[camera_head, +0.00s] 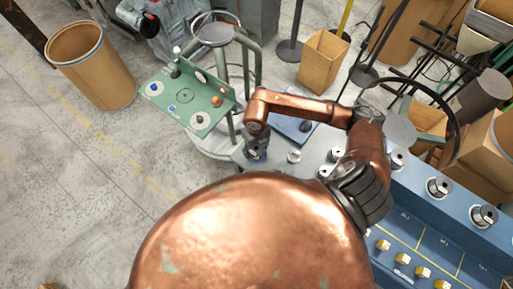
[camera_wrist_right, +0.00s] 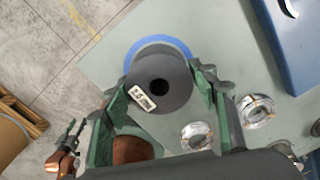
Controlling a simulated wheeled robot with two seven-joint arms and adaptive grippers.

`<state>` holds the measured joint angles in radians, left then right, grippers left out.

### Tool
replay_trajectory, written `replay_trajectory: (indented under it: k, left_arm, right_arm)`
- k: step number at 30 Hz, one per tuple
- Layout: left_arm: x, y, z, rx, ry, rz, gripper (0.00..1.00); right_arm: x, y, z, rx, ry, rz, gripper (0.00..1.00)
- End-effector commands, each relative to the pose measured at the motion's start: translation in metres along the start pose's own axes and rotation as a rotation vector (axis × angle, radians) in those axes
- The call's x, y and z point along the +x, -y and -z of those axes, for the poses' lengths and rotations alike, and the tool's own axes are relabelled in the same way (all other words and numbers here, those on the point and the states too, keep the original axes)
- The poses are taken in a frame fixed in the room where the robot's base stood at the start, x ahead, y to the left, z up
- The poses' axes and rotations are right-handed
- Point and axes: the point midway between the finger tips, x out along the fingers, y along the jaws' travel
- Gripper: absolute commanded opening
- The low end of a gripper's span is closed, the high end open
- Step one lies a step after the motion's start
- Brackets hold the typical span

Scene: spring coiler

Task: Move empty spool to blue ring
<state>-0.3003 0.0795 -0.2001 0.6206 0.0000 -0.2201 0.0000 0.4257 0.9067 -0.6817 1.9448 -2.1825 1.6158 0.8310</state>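The dark grey spool (camera_wrist_right: 168,92) shows end-on in the right wrist view, with a round centre hole and a white label. It sits between the fingers of my right gripper (camera_wrist_right: 162,88), which appear closed against its two sides. The blue ring (camera_wrist_right: 150,43) shows behind the spool's far edge; the spool covers most of it, and I cannot tell whether they touch. In the head view my right gripper (camera_head: 256,152) points down over the grey worktop; the spool is hard to make out there.
A blue box (camera_wrist_right: 296,45) stands at the upper right. In the head view a green control panel (camera_head: 190,98) stands left of the gripper, and a blue bench (camera_head: 425,215) is at right.

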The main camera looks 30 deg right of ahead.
Motion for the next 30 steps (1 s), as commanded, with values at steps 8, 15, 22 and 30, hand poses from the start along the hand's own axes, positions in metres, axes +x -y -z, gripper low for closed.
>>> replay_trajectory:
  k: [8,15,22,30]
  left_arm:
    - [0.000,0.000,0.000,0.000,0.000,0.000,0.40]
    - [-0.004,0.000,0.001,0.000,-0.001,0.000,0.40]
    - [0.003,0.000,-0.001,0.000,0.001,0.000,0.40]
    - [0.009,0.000,-0.002,0.000,0.002,0.000,0.40]
  right_arm:
    - [-0.001,0.000,0.000,0.000,0.000,0.000,0.65]
    - [-0.006,0.000,-0.001,0.000,0.002,-0.001,0.65]
    - [-0.045,0.000,-0.002,-0.002,0.007,0.001,0.65]
    - [-0.099,0.000,-0.001,-0.001,0.004,0.000,0.65]
